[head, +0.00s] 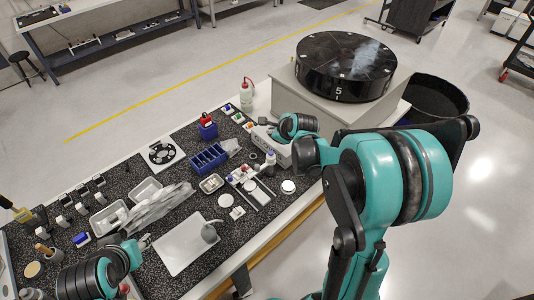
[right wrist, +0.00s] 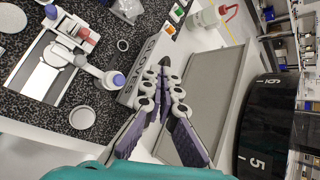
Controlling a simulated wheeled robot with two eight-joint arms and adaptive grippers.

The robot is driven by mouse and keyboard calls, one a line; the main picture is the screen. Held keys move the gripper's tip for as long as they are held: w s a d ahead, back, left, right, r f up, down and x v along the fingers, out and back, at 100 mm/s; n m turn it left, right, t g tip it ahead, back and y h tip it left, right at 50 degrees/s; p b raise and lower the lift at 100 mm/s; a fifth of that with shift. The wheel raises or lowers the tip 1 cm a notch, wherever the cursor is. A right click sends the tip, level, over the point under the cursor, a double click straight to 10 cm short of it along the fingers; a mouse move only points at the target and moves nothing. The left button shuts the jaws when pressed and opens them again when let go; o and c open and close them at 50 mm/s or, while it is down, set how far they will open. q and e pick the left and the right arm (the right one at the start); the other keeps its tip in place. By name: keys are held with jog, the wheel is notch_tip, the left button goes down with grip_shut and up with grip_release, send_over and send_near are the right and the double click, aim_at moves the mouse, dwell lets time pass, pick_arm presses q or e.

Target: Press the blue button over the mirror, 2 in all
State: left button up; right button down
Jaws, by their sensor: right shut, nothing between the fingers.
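The small white fixture (head: 243,178) has a red knob and blue caps and stands on the black speckled bench top. In the right wrist view the fixture (right wrist: 60,55) shows a round blue cap (right wrist: 118,79) at its near end and another blue cap (right wrist: 51,12) at its far end. I cannot tell which part is the mirror. My right gripper (right wrist: 165,63) is shut and empty, over the edge of the box marked GLOVES (right wrist: 142,70), to the right of the fixture and apart from the caps. My left gripper (head: 146,241) is low at the left; its fingers are unclear.
A blue rack (head: 209,159), small trays and a large white tray (head: 186,244) crowd the bench. A wash bottle (right wrist: 205,18) stands behind the gripper. A black numbered drum (head: 345,68) sits on a pale block at right. Open floor lies beyond the bench.

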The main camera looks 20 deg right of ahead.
jog(key=shift+a, duration=0.1)
jog(key=b, duration=0.6)
send_over(272, 154)
notch_tip(272, 154, down, 8)
jog(key=shift+r, duration=0.1)
jog(key=shift+f+b, duration=0.45)
jog(key=shift+f, duration=0.05)
dwell(0.7)
jog(key=shift+f+b, duration=0.4)
jog(key=shift+b, duration=0.05)
jog(key=shift+f+b, duration=0.55)
jog(key=shift+f, duration=0.05)
dwell(0.6)
jog(key=shift+r, duration=0.15)
jog(key=shift+r+p, duration=0.7)
jog(key=shift+r, duration=0.15)
